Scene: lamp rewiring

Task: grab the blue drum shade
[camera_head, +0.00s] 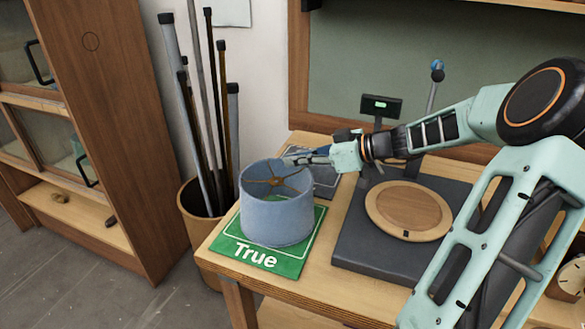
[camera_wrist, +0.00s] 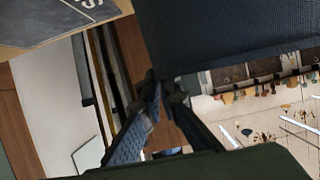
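The blue drum shade (camera_head: 277,218) stands upright on a green card marked "True" (camera_head: 256,258) at the table's left end. Its open top shows a brown spoked frame. My gripper (camera_head: 297,158) reaches in from the right at the back right part of the shade's rim. In the wrist view, my gripper's fingers (camera_wrist: 163,88) come together at the tips, at the corner of a large dark woven surface, which looks like the shade (camera_wrist: 235,30). They look closed on its thin edge; the exact contact is dark and small.
A dark grey base with a round wooden disc (camera_head: 409,210) lies right of the shade. A grey card (camera_head: 322,178) lies behind it, partly hidden. A bin with several upright poles (camera_head: 200,205) stands left of the table (camera_head: 330,285). A small display (camera_head: 381,106) stands at the back.

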